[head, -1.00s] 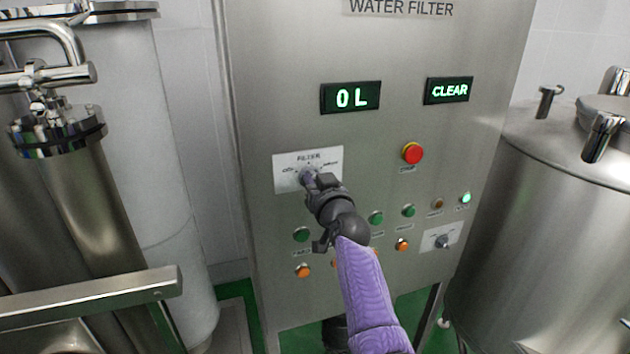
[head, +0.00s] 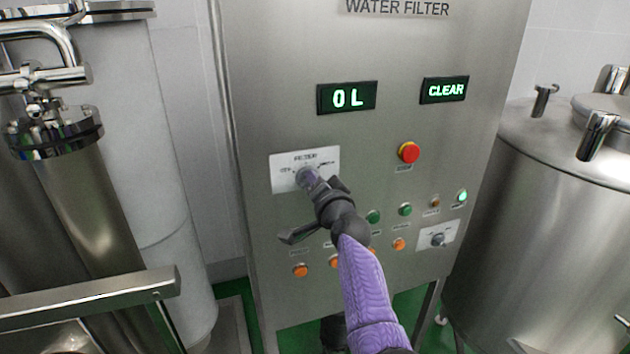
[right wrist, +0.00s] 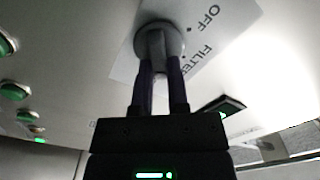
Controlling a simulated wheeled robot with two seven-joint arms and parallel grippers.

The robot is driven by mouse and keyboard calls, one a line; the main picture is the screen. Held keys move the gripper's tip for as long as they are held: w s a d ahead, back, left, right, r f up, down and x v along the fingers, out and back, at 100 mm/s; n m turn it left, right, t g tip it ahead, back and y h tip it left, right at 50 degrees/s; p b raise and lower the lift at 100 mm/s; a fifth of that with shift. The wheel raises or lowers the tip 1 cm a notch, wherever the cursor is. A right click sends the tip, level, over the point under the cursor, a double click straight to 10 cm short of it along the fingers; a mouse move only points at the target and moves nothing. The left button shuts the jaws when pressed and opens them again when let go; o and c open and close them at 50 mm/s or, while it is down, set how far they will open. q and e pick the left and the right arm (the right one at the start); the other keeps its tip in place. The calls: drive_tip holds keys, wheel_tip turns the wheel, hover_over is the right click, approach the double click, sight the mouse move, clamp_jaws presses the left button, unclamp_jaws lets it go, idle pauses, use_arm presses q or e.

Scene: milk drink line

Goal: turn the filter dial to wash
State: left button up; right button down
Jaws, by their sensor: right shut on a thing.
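The filter dial (head: 306,177) is a round grey knob on a white label plate (head: 329,160) on the steel WATER FILTER panel (head: 270,60). My right gripper (head: 313,182) reaches up to it from below. In the right wrist view the two fingers (right wrist: 159,80) are shut on the raised grip of the dial (right wrist: 160,40). OFF and FILTER show on the plate (right wrist: 225,22) there. The dial's pointing direction is hard to read, and the fingers partly hide it. My left gripper is not in view.
Displays read 0 L (head: 347,97) and CLEAR (head: 444,89). A red stop button (head: 408,152) is right of the dial. Green and orange buttons and a second dial (head: 438,239) sit lower. Steel tanks stand left and right (head: 560,220).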

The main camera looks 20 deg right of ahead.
drive_tip(key=shift+m, duration=0.7)
drive_tip(key=c, duration=0.6)
unclamp_jaws()
drive_tip(key=shift+f, duration=0.1)
drive_tip(key=shift+s, duration=0.1)
drive_tip(key=s, duration=0.5)
drive_tip(key=s+p, duration=0.1)
drive_tip(key=s, duration=0.3)
drive_tip(key=shift+s+d, duration=0.2)
drive_tip(key=shift+s, duration=0.15)
